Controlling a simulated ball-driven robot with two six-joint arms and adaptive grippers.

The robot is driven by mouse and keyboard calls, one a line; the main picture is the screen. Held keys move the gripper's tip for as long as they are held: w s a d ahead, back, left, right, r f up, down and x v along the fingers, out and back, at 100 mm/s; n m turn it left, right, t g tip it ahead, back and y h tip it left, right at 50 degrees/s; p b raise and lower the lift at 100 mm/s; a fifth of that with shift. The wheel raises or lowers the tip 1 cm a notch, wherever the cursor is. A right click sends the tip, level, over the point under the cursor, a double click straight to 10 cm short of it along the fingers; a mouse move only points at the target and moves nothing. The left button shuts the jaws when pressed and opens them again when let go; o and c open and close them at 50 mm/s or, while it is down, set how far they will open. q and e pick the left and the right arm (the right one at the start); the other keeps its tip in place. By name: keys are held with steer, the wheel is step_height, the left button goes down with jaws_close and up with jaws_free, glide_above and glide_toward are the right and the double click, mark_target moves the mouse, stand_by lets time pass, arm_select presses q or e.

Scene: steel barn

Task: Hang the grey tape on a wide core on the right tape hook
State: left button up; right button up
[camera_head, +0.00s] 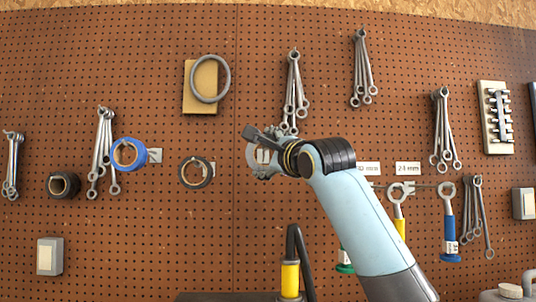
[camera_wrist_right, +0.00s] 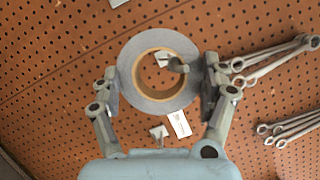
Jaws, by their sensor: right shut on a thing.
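The grey tape on a wide core (camera_wrist_right: 138,90) faces me in the right wrist view, with its tan core ring showing. My right gripper (camera_wrist_right: 160,92) is shut on it, one finger at each side. A grey hook (camera_wrist_right: 178,65) shows in the core's opening, its tip overlapping the core's right edge. I cannot tell whether the tape rests on it. In the head view my right gripper (camera_head: 262,152) is close to the pegboard, and the tape (camera_head: 251,157) is partly hidden by it. My left gripper is not in view.
A blue tape (camera_head: 139,153) and a dark tape (camera_head: 184,173) hang left of my gripper, with a black roll (camera_head: 57,185) farther left. Wrenches (camera_head: 292,90) hang just above it. A grey ring (camera_head: 194,88) hangs on a tan board.

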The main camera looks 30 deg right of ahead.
stand_by(0.4)
steer(key=o, duration=1.1)
steer(key=s, duration=0.4)
steer(key=s+f, duration=0.1)
steer(key=s, duration=0.3)
steer(key=s+a, duration=0.1)
steer(key=s, duration=0.3)
steer(key=shift+f, duration=0.4)
